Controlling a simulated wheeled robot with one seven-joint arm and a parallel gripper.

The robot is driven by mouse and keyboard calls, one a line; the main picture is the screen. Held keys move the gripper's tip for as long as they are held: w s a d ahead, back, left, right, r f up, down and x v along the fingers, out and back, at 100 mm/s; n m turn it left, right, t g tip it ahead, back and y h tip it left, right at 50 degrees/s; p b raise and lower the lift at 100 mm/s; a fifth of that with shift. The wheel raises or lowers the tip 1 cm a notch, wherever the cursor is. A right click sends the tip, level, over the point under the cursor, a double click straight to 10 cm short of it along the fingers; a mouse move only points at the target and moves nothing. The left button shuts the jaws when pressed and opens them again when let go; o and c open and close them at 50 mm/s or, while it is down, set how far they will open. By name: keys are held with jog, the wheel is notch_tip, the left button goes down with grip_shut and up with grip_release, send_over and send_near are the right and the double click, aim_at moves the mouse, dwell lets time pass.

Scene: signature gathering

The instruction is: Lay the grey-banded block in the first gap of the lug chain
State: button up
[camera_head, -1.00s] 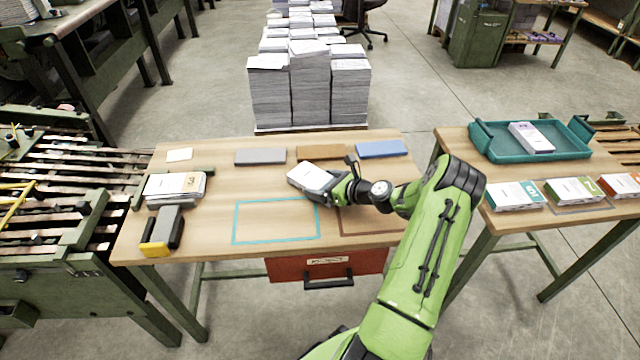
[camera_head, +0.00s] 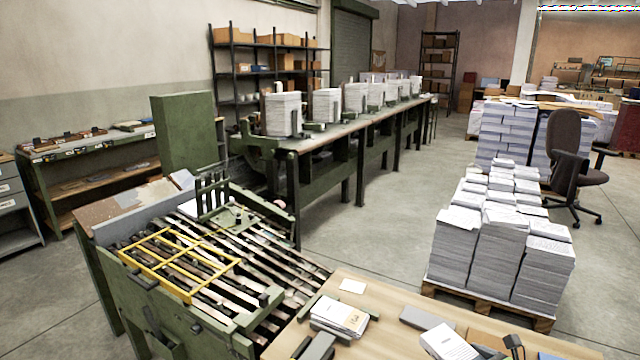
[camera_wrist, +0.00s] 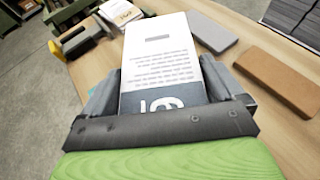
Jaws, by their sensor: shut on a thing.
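The grey-banded block (camera_wrist: 158,55) is a white printed stack with a dark grey band and a large numeral on it. In the wrist view it lies between the fingers of my gripper (camera_wrist: 160,92), which is shut on it. In the head view the block (camera_head: 447,342) shows at the bottom edge, over the wooden table, with my gripper (camera_head: 488,352) partly cut off. The lug chain (camera_head: 220,255) is the slatted bed on the green machine left of the table, apart from my gripper. Which gap is first I cannot tell.
A yellow frame (camera_head: 180,262) lies over the slats, and a green upright bracket (camera_head: 215,197) stands behind it. An orange-banded stack (camera_head: 340,316) sits on the table's left part, between block and chain. A grey pad (camera_head: 416,318) and brown pad (camera_wrist: 280,80) lie on the table.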

jog(key=s+a+r+n+g+y+p, duration=0.2)
jog(key=s+a+r+n+y+p, duration=0.1)
jog(key=a, duration=0.7)
jog(key=s+a+r+n+g+y+p, duration=0.2)
jog(key=s+a+r+n+y+p, duration=0.1)
jog(key=a, duration=0.8)
jog(key=shift+s+a+r+n, duration=0.25)
jog(key=shift+a+r+n, duration=0.05)
jog(key=shift+r, duration=0.25)
jog(key=shift+d, duration=0.1)
